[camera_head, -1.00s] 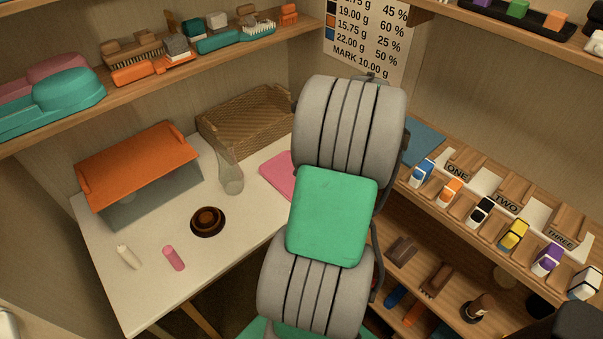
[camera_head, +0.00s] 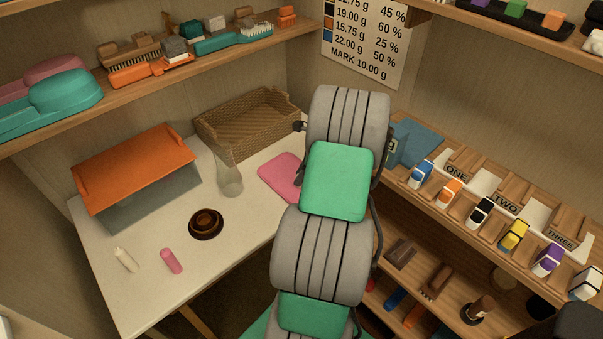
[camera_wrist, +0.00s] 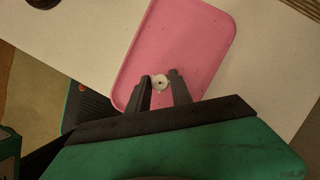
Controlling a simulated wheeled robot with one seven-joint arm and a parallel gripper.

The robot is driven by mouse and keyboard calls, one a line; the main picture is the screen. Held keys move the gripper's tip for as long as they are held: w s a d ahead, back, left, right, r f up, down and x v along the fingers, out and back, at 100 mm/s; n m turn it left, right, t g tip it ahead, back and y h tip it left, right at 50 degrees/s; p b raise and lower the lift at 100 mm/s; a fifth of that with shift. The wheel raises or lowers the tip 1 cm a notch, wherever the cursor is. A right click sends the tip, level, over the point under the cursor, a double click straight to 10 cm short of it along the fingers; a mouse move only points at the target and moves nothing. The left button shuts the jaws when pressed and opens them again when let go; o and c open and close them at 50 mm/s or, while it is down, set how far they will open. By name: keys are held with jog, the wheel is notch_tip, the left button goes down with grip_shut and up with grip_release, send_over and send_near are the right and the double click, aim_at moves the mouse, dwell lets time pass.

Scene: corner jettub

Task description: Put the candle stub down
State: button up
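In the wrist view, a small round pale candle stub (camera_wrist: 160,82) with a dark spot in its middle is seen end-on between the two dark fingertips of my gripper (camera_wrist: 160,84). The fingers close on its sides. Behind it is the pink tray or mat (camera_wrist: 190,45); I cannot tell whether the stub touches it. In the head view the pink tray or mat (camera_head: 281,174) lies on the white table (camera_head: 135,290), partly behind my arm. My gripper and the held stub are hidden there by my arm.
A cream candle (camera_head: 126,259), a pink candle (camera_head: 171,261), a brown dish (camera_head: 206,224) and a clear glass (camera_head: 229,178) stand or lie on the table. An orange-topped stand (camera_head: 135,165) and a wicker basket (camera_head: 247,123) are behind. The rack (camera_head: 490,205) is at right.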

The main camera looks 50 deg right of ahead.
jog(key=o, duration=0.4)
jog(key=shift+c, duration=0.2)
jog(key=p+v, duration=0.2)
jog(key=v, duration=1)
jog(key=w+a+r+n, duration=0.2)
jog(key=w+a+n, duration=0.15)
jog(key=a, duration=0.35)
jog(key=w+a+r+n+g, duration=0.1)
jog(key=w+a+r+n, duration=0.1)
jog(key=a+n, duration=0.4)
jog(key=w+a+r+n, duration=0.1)
jog(key=w+a+n, duration=0.15)
jog(key=a, duration=0.45)
jog(key=s+a+n+h, duration=0.1)
jog(key=s+a+n, duration=0.4)
jog(key=a+n, duration=0.4)
jog(key=s+a+n+h, duration=0.1)
jog(key=s+a+n, duration=0.3)
jog(key=a+n, duration=0.4)
jog(key=shift+s+a+f+n, duration=0.2)
jog(key=shift+s+a+n, duration=0.2)
jog(key=shift+a, duration=0.6)
